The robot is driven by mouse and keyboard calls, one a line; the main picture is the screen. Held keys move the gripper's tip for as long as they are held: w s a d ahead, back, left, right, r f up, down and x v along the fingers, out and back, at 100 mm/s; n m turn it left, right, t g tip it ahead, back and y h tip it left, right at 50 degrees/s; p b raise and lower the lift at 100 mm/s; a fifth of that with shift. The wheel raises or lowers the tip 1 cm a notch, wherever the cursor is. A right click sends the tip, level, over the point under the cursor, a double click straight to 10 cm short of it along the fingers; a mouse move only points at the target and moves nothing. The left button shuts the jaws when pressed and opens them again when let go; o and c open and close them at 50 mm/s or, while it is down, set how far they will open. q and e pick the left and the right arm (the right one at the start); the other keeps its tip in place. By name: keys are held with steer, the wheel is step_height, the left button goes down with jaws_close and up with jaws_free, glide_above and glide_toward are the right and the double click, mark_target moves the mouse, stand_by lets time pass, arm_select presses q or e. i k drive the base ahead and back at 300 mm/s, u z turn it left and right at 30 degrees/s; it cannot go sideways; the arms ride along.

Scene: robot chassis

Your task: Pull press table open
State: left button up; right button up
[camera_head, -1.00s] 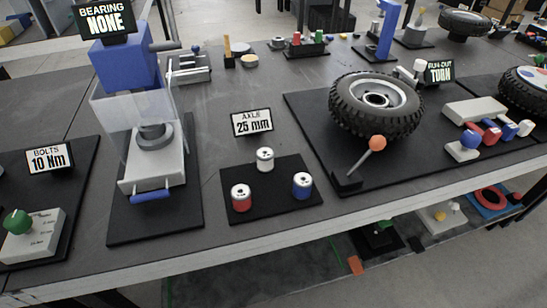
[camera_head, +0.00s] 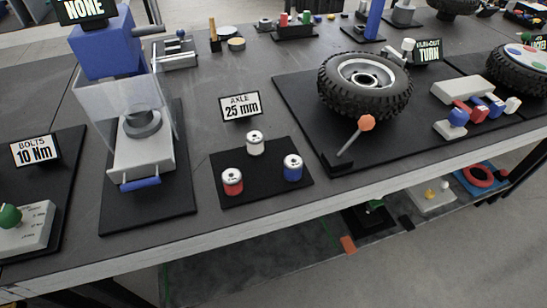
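The press stands on a black mat at the left of the bench. It has a blue head (camera_head: 103,45), a clear guard (camera_head: 125,95) and a light grey press table (camera_head: 143,155) with a blue handle (camera_head: 140,184) at its front edge. A dark grey ring-shaped part (camera_head: 142,122) sits on the table, behind the guard. The handle faces the bench's front edge. I cannot tell how far out the table is slid. Neither of my grippers is in view, and nothing touches the handle.
Right of the press, a black mat (camera_head: 270,187) holds red, white and blue cylinders by an "AXLE 25 mm" sign (camera_head: 240,106). Further right are a tyre (camera_head: 365,85) and an orange-knobbed lever (camera_head: 366,123). A green-knobbed box (camera_head: 28,228) stands left. The bench front before the press is clear.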

mark_target(145, 145)
steer(key=z, duration=2.15)
steer(key=k, duration=0.95)
steer(key=u, duration=2.2)
